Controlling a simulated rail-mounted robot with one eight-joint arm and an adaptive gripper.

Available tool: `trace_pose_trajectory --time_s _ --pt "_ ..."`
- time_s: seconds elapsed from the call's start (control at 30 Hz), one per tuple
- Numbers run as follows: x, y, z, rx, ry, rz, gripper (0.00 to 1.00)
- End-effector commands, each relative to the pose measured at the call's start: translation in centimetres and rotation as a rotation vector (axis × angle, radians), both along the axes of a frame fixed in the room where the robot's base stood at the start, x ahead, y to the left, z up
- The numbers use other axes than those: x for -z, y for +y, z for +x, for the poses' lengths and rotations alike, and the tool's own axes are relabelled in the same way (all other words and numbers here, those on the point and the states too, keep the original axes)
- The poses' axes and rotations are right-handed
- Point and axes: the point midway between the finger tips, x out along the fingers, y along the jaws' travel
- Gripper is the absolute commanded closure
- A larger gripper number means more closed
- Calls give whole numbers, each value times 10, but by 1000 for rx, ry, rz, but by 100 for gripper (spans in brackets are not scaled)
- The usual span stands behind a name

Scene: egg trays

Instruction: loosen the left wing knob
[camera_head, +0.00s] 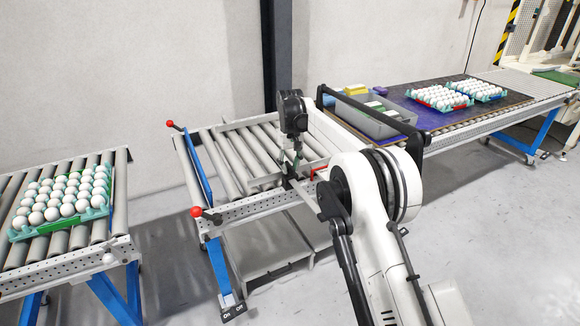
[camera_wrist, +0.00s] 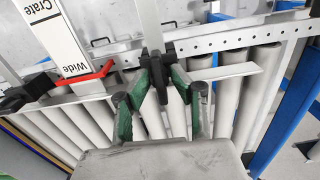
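A black wing knob (camera_wrist: 157,82) sits on a metal upright at the front rail, in the middle of the wrist view. The two green-padded fingers of my gripper (camera_wrist: 161,72) stand on either side of it, spread apart. I cannot tell whether either finger touches the knob. In the head view my gripper (camera_head: 297,158) points down at the front rail of the middle roller conveyor (camera_head: 235,208), and the knob is too small to make out there. A second black knob-like part (camera_wrist: 28,92) is at the left of the wrist view.
A red bracket (camera_wrist: 88,77) and a white plate marked "Wide Crate" (camera_wrist: 66,42) are beside the gripper. Red-tipped levers (camera_head: 197,212) stand at the conveyor's left end. Egg trays stand on the left conveyor (camera_head: 62,281) and right table (camera_head: 407,88).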

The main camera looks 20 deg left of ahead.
Motion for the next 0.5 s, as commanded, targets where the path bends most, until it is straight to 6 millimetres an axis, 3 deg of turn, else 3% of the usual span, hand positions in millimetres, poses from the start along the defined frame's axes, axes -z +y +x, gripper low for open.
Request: trace_pose_trajectory --time_s 0.33,0.5 --pt "-2 0 0 0 0 0 69" --pt "-17 0 0 0 0 0 69"
